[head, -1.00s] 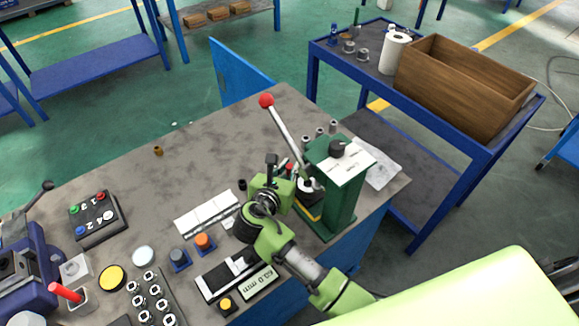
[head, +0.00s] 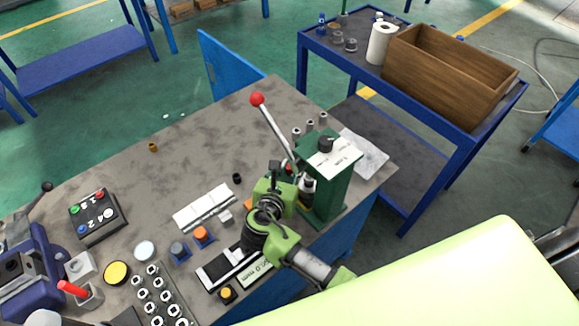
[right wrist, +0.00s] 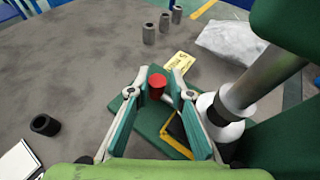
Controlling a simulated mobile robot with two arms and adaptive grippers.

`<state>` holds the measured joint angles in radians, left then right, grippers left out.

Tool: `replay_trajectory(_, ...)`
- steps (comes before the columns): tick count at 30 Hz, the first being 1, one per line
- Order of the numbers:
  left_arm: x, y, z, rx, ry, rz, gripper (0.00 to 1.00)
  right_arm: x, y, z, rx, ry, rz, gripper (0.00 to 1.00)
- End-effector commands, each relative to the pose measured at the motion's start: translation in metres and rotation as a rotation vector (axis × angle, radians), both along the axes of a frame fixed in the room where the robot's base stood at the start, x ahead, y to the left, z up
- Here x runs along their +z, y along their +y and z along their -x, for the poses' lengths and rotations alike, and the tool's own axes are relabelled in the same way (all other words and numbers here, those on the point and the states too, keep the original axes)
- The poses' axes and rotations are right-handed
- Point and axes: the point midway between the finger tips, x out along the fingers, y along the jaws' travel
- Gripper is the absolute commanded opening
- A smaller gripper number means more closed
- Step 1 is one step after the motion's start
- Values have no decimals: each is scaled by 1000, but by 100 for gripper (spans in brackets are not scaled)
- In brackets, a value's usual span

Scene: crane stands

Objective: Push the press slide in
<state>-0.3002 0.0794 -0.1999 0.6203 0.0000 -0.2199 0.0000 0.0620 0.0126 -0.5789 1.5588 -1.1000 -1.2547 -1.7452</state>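The green press (head: 322,195) stands at the right end of the bench, with a long lever ending in a red ball. My right gripper (head: 278,172) is at its left side, low by the base. In the right wrist view, its two fingers (right wrist: 157,88) are apart, with a red cylindrical knob (right wrist: 157,86) between the tips; small gaps seem to show beside it. A dark slide with a yellow edge (right wrist: 175,137) lies on the green base plate (right wrist: 120,104), partly behind the right finger. The slide is mostly hidden in the head view. My left gripper is not in view.
Several grey cylinders (right wrist: 149,34) stand behind the press. A black ring (right wrist: 45,125) and a white segmented block (head: 203,207) lie left of the gripper. A control box (head: 97,217) is further left. A blue cart with a wooden box (head: 450,75) stands beyond.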

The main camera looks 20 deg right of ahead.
Motion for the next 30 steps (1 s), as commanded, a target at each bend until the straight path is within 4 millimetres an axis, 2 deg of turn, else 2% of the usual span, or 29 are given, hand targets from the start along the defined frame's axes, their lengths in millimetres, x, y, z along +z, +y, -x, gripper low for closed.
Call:
replay_trajectory(8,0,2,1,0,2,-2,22,0,2,5,-2,4,-1,22)
replay_trajectory(11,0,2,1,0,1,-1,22,5,10,14,0,4,-3,22)
replay_trajectory(21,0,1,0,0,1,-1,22,32,49,67,0,4,-3,22)
replay_trajectory(25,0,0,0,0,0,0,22,40,59,81,-1,2,-1,22)
replay_trajectory(30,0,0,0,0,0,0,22,45,66,89,0,1,-1,22)
